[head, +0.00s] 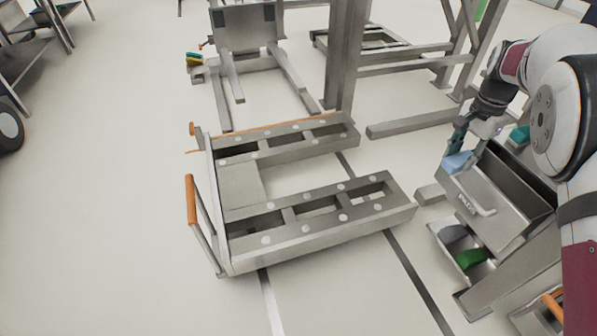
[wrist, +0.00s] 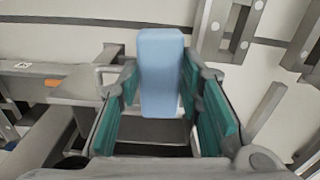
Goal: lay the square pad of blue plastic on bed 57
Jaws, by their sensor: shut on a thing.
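I cannot read a number 57 anywhere, so I cannot tell which thing is bed 57.
A low steel frame (head: 320,232) with orange-gripped handles lies on the floor at the middle. Below the bin is an open tray (head: 441,240) with a grey and a green piece. Another steel frame (head: 247,35) stands behind.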

